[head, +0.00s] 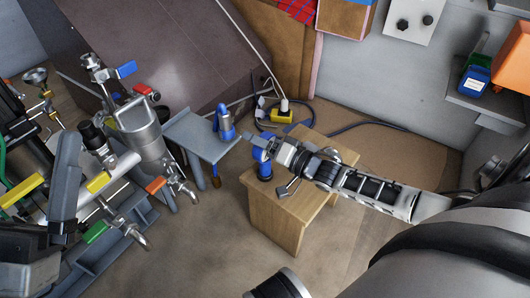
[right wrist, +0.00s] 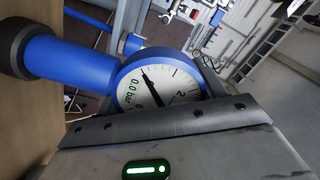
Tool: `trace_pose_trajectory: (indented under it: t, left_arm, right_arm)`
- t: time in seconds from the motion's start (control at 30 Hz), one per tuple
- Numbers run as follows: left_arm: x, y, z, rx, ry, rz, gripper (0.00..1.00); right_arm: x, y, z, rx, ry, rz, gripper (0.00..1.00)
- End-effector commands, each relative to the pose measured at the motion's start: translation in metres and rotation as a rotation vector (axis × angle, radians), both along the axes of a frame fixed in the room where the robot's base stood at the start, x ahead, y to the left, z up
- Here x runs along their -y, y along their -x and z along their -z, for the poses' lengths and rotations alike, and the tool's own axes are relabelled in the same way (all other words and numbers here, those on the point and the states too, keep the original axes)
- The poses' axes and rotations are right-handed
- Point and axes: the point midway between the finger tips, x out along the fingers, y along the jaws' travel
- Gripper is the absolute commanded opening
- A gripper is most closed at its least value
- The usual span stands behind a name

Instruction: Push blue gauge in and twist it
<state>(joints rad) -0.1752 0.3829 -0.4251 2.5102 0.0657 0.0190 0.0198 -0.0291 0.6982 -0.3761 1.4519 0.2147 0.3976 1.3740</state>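A blue gauge (right wrist: 160,85) with a white dial marked 0.0 bar is close up in the right wrist view. Its blue body runs left to a dark round end. In the head view a blue part (head: 264,171), apparently this gauge, shows below my right gripper (head: 256,143), at the wooden cabinet. A dark gripper part with screws (right wrist: 180,122) crosses in front of the dial's lower edge. Whether it touches the gauge, and how far apart the fingers are, I cannot tell. My left gripper does not show.
The wooden cabinet (head: 270,212) stands under my right gripper. A grey side table (head: 196,137) left of it bears another blue fitting (head: 223,124). Pipes and valves with coloured handles (head: 150,120) crowd the left. A yellow block (head: 282,116) and cable lie behind.

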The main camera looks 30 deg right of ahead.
Motion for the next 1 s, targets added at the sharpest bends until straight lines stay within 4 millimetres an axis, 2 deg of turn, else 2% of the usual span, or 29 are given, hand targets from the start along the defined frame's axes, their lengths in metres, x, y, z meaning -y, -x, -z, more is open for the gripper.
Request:
trace_pose_trajectory:
  t: [0.43, 0.67, 0.77, 0.9, 1.0]
  left_arm:
    - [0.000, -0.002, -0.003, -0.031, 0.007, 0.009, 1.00]
    - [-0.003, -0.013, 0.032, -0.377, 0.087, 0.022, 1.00]
    - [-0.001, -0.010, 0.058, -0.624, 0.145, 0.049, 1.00]
    - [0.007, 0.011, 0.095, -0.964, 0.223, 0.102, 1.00]
    - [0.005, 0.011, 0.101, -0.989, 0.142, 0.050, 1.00]
  right_arm:
    - [0.000, 0.000, -0.007, 0.002, 0.000, 0.000, 0.41]
    - [0.000, 0.000, -0.036, 0.004, -0.001, -0.002, 0.41]
    - [-0.005, 0.015, -0.056, -0.003, -0.003, -0.002, 0.41]
    - [-0.013, 0.037, -0.085, -0.001, -0.003, -0.002, 0.41]
    - [-0.020, 0.059, -0.104, -0.005, -0.005, -0.002, 0.41]
